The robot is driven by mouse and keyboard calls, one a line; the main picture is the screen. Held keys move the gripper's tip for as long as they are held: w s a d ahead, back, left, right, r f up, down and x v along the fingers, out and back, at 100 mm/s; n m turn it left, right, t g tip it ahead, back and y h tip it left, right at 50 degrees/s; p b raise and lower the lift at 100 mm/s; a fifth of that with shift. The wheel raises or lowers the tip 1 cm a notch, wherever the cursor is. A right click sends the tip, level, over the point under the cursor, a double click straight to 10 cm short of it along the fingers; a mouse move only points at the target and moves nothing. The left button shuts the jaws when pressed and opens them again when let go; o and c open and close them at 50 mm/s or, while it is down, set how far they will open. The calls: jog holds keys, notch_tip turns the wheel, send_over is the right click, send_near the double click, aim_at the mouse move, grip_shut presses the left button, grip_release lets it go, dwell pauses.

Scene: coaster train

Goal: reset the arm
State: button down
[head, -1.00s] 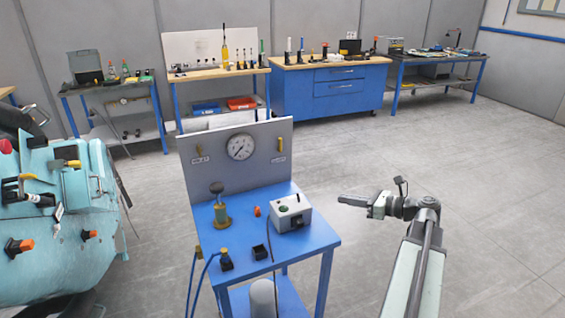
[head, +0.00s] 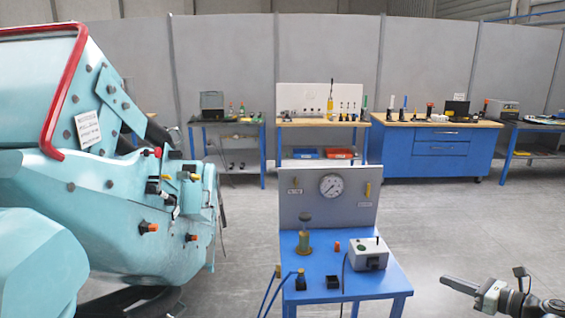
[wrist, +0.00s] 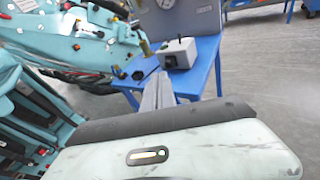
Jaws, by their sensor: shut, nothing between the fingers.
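My gripper (head: 446,282) is at the lower right of the head view, with its fingers together and empty. It points left and sits in front and to the right of the blue test table (head: 364,286), apart from it in the picture. In the wrist view the closed grey fingers (wrist: 155,92) point up toward the blue table (wrist: 207,72). Most of my arm is cut off by the bottom edge of the head view.
The blue table carries a pressure gauge panel (head: 330,208), a white box (head: 369,254) and small fittings. A large turquoise coaster car (head: 110,200) fills the left. Workbenches (head: 435,150) line the back wall. Grey floor is open right of the table.

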jog(key=w+a+f+n+g+y, duration=0.1)
jog(key=w+a+f+n+g, duration=0.15)
jog(key=a, duration=0.75)
jog(key=w+a+f+n+g+y, duration=0.1)
jog(key=w+a+n+g, duration=0.15)
jog(key=a, duration=0.75)
jog(key=w+a+f+n+g+y, duration=0.1)
jog(key=w+a+n+g, duration=0.15)
jog(key=a, duration=0.75)
jog(key=s+a+f+n+g+h, duration=0.55)
jog(key=a+f+n, duration=0.6)
jog(key=a, duration=0.25)
jog(key=s+d+f+n+h, duration=0.2)
jog(key=d+n+h, duration=0.4)
jog(key=d+n, duration=0.3)
jog(key=n, duration=0.3)
jog(key=shift+s+d+p, duration=0.15)
jog(key=shift+s+p, duration=0.15)
